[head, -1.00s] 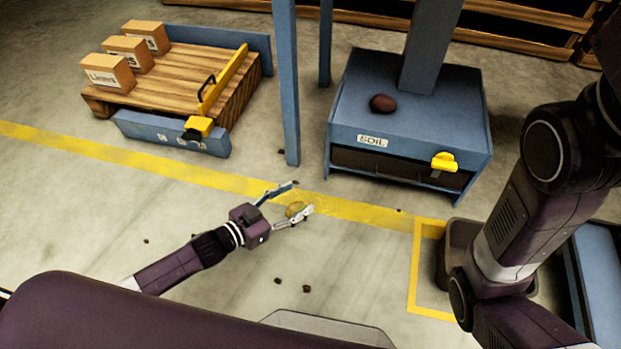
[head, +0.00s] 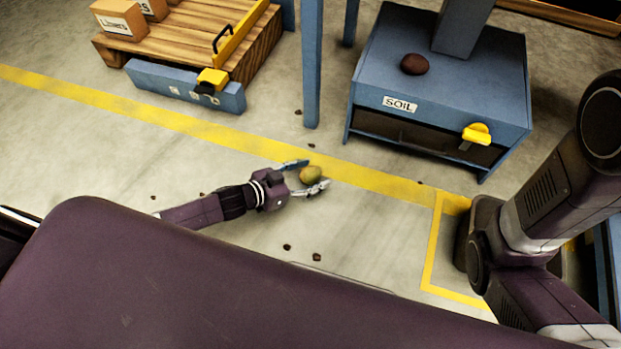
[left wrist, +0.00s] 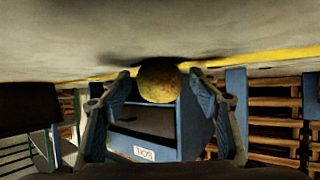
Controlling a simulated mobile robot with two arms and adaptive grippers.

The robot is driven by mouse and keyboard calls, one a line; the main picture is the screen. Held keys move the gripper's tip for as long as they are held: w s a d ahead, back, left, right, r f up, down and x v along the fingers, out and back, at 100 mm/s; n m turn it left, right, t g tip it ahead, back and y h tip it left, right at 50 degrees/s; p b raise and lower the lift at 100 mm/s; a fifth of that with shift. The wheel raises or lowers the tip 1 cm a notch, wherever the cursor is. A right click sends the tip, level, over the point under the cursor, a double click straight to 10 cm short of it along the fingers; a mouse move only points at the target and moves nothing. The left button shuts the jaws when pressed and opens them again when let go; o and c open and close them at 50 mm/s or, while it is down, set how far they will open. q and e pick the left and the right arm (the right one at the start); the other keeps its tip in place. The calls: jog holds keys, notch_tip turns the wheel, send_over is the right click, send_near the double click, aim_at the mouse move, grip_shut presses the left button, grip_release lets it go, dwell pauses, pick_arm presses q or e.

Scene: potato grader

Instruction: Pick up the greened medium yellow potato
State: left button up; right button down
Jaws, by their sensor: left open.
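The yellow potato with a greenish tint (head: 311,174) sits on the concrete floor beside the yellow line. My left gripper (head: 316,173) is open, with its two fingers on either side of the potato. In the left wrist view the potato (left wrist: 159,82) shows between the fingertips of the left gripper (left wrist: 160,78), and I cannot tell whether either finger touches it. My right arm stands at the right of the head view; its gripper is out of the picture.
A blue cabinet labelled SOIL (head: 440,85) has a dark brown potato (head: 414,64) on top. A blue post (head: 311,60) and a wooden pallet (head: 190,40) with boxes stand behind. Small clods lie on the floor.

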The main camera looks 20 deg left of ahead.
pick_arm(q)
jog(key=shift+d, duration=0.1)
jog(key=shift+w, duration=0.1)
jog(key=c, duration=1.3)
jog(key=shift+r, duration=0.1)
jog(key=shift+c, duration=0.2)
